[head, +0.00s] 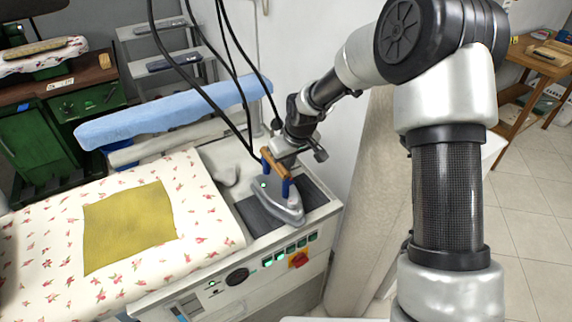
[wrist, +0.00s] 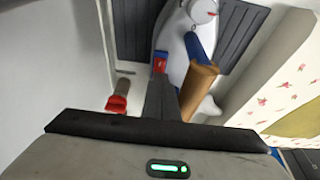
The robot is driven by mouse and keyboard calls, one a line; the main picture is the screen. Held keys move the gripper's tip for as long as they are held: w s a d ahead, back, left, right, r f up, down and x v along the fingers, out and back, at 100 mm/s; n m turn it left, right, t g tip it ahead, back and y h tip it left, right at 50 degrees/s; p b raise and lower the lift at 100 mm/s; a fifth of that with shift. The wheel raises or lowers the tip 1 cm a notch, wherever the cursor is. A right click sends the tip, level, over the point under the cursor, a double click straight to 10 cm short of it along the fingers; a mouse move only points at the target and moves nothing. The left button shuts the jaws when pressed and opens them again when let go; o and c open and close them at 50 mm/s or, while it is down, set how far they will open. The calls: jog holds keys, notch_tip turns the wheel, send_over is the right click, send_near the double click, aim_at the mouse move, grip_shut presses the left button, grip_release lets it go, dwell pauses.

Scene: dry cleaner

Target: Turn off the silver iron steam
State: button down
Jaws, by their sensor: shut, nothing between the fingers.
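The silver iron (head: 285,209) rests on a dark ribbed pad (head: 258,215) on the ironing station. It has a wooden handle (head: 275,164) on blue posts, and a small green spot shows on its side. My gripper (head: 285,152) is above the iron, close to the handle. In the wrist view my shut, empty gripper (wrist: 160,78) points down beside the wooden handle (wrist: 197,90) of the silver iron (wrist: 172,38). A small red and blue part (wrist: 160,62) is right at the fingertips; I cannot tell whether they touch it.
A red-capped part (wrist: 117,103) lies to the left of the fingers in the wrist view. Dark cables (head: 238,95) hang near the arm. The station's front has green-lit buttons and a red switch (head: 298,259). A flowered board with a yellow cloth (head: 130,225) is at left.

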jog(key=shift+f, duration=0.25)
jog(key=shift+s+d+f+b, duration=0.15)
jog(key=shift+s+d, duration=0.1)
jog(key=shift+s, duration=0.15)
jog(key=shift+s+d+b, duration=0.15)
jog(key=shift+s+d, duration=0.1)
jog(key=shift+s, duration=0.15)
notch_tip(320, 180, up, 5)
jog(key=p, duration=0.3)
jog(key=v, duration=0.9)
jog(key=shift+s+r, duration=0.2)
